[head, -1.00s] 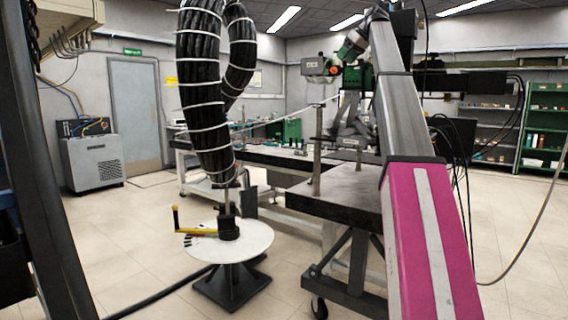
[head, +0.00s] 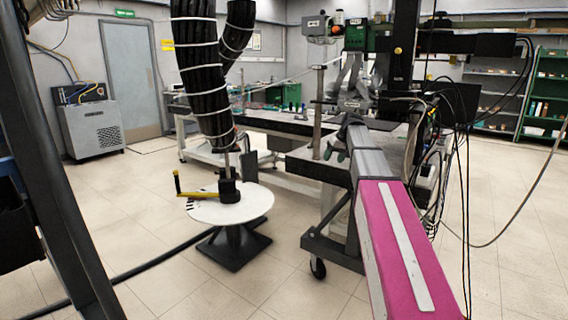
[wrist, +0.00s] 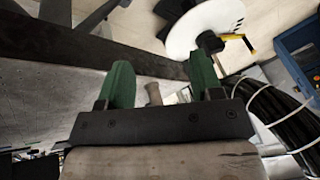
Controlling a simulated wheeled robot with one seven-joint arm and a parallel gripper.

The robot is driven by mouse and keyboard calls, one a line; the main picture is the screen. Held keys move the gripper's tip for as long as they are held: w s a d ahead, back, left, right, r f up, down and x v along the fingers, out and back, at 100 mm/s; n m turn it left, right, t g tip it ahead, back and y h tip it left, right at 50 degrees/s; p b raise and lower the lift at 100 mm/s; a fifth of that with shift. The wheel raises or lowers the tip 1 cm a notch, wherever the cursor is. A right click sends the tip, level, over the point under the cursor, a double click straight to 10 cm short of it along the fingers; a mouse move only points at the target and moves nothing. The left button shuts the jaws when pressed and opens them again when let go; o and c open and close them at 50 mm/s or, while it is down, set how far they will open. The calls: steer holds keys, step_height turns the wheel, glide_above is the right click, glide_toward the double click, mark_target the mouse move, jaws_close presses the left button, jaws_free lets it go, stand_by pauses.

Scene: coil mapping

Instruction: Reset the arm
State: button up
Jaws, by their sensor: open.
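My gripper (wrist: 162,72) shows in the wrist view with two green fingers spread apart. Nothing is held between the fingertips. A small grey post shows behind the gap, and I cannot tell what it belongs to. In the head view my pink and grey arm reaches forward from the lower right. The gripper end (head: 338,148) is small and partly hidden there, near the dark workbench cart (head: 300,172).
A round white table (head: 240,210) with a yellow-handled crank (head: 196,194) stands left of my arm. It also shows in the wrist view (wrist: 190,30). A thick black cable bundle (head: 203,85) hangs above it. Cables hang at right. Floor at left is open.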

steer(key=s+a+f+m+g+h, duration=0.2)
steer(key=s+f+m+g+h, duration=0.1)
steer(key=s+f, duration=2.9)
step_height(320, 180, down, 4)
steer(key=shift+s+a+r+h, duration=0.2)
steer(key=shift+s+h, duration=0.1)
steer(key=shift+h, duration=0.1)
